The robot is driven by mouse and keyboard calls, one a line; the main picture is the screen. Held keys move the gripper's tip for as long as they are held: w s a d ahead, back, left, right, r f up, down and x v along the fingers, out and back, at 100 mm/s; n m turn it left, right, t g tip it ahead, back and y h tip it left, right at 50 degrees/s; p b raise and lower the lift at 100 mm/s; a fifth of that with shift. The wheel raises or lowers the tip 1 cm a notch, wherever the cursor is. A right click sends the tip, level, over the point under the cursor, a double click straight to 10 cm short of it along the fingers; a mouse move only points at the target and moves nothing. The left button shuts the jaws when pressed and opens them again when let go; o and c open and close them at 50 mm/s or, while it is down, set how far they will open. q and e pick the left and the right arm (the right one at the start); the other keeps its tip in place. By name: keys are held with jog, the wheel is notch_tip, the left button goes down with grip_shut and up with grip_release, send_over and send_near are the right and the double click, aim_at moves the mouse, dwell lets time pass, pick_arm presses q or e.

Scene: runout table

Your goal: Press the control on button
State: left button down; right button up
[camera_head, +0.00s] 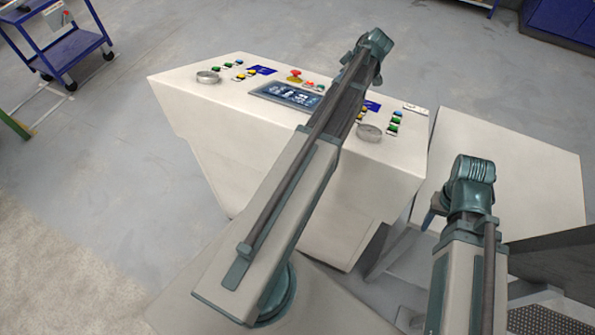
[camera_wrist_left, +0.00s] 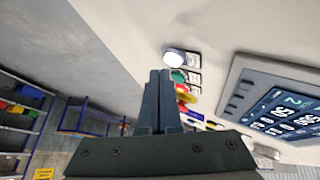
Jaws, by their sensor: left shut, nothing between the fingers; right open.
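The pale control console (camera_head: 290,165) carries a screen (camera_head: 285,94) and several coloured buttons. I cannot read which is the control on button. My left arm crosses the console in the head view, hiding part of the panel and its own gripper. In the left wrist view, my left gripper (camera_wrist_left: 160,75) is shut and empty. Its tips appear beside a white round button (camera_wrist_left: 174,57) and a green button (camera_wrist_left: 178,76); contact cannot be told. A red and yellow knob (camera_wrist_left: 185,94) is partly behind the fingers. My right gripper (camera_head: 436,208) is open, low at the right, away from the buttons.
Button groups sit at the panel's left (camera_head: 240,73) and right (camera_head: 395,121), near two round metal rings (camera_head: 207,77) (camera_head: 369,132). A pale side surface (camera_head: 520,150) right of the console looks clear. A blue cart (camera_head: 72,48) stands far left on open floor.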

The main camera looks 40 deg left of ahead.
pick_arm(q)
jog(key=shift+w+r, duration=0.1)
jog(key=shift+r, duration=0.2)
jog(key=r+p, duration=0.1)
jog(key=p, duration=0.1)
jog(key=w+r+p, duration=0.1)
jog(key=r, duration=0.1)
jog(key=w+r+p, duration=0.1)
jog(key=r+p, duration=0.1)
jog(key=shift+w+a+r+p, duration=0.2)
jog(key=shift+w+a+p, duration=0.05)
jog(key=shift+a+p, duration=0.1)
dwell(1.1)
